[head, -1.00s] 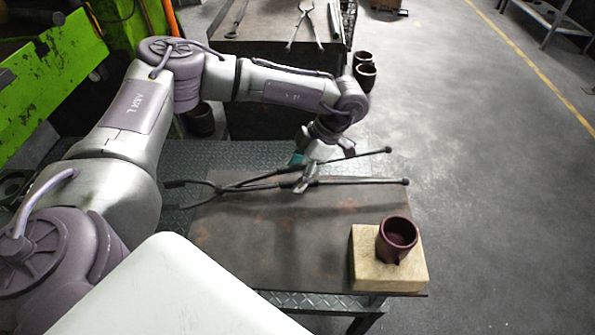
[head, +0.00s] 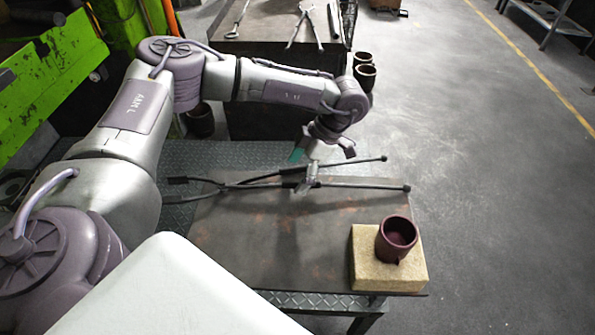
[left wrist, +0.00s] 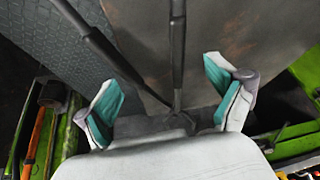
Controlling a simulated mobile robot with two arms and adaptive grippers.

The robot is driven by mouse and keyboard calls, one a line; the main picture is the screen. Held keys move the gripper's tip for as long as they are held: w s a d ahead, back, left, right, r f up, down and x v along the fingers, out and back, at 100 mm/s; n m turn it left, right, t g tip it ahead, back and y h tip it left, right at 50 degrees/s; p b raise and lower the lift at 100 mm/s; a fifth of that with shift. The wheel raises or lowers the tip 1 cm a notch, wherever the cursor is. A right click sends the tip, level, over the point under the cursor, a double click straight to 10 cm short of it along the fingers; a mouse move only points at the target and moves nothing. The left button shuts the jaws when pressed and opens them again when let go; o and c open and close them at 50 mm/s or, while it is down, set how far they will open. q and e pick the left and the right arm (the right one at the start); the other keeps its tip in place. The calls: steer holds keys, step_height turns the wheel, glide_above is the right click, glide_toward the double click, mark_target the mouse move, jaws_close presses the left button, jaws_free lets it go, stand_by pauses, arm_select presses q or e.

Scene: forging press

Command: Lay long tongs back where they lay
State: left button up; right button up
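The long tongs (head: 365,185) are dark and thin. They lie across the far part of the dark steel table plate (head: 240,245), with both rod ends to the right and the other end past the plate's left edge. My left gripper (head: 303,172) is right over the middle of the tongs. In the left wrist view, the fingers of my left gripper (left wrist: 165,103) stand wide apart with teal pads, and a rod of the tongs (left wrist: 178,50) runs between them without visible pad contact. My right gripper is not in view.
A dark red cup (head: 397,238) stands on a pale block (head: 362,275) at the plate's near right corner. A farther table (head: 265,40) holds more tongs and bars. Dark pots (head: 365,75) stand beside it.

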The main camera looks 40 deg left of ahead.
arm_select(q)
steer(key=shift+o, duration=0.6)
